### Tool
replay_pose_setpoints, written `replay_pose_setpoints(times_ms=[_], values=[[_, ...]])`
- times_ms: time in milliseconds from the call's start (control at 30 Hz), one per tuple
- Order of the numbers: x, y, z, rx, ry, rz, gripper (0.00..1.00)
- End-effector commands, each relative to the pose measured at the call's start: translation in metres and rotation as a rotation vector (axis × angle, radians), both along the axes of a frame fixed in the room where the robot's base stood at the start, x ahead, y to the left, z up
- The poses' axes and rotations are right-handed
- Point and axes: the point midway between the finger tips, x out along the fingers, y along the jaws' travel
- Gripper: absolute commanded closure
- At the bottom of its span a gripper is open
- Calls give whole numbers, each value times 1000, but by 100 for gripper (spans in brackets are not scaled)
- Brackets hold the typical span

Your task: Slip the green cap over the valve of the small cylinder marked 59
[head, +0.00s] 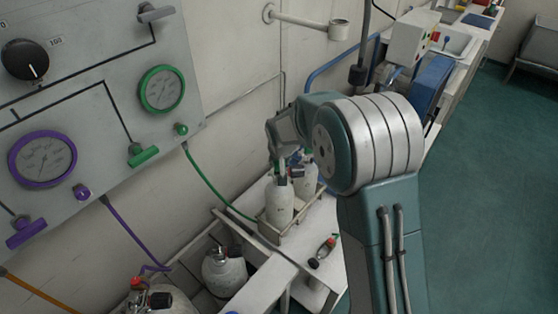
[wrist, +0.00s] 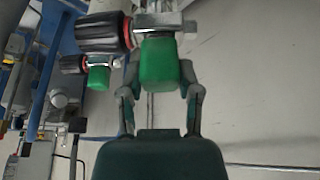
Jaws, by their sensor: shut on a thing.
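The green cap (wrist: 160,60) is between the two fingers of my gripper (wrist: 159,75), which is shut on it. The cap's far end meets a metal valve (wrist: 158,18) with a black and red knob (wrist: 104,32); I cannot tell how far the cap goes over it. In the head view, my gripper (head: 281,163) is at the top of the nearer small white cylinder (head: 279,201), and the cap is mostly hidden there. A second small cylinder (head: 307,180) stands just behind. I cannot read the number 59 on either.
Both cylinders stand in a rack (head: 266,232) on a white bench. Another green cap (wrist: 98,78) shows on a second valve in the wrist view. A small bottle-like item (head: 323,250) lies on the bench. Larger cylinders (head: 224,272) stand below the gauge panel (head: 100,75). A green hose (head: 215,188) hangs at left.

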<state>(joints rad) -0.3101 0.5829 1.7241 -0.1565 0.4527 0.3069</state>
Motion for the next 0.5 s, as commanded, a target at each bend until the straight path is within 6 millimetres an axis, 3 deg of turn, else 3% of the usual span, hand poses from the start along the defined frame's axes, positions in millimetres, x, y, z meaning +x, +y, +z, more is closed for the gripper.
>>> replay_pose_setpoints(times_ms=[500], values=[[0, 0, -7, 0, 0, 0, 74]])
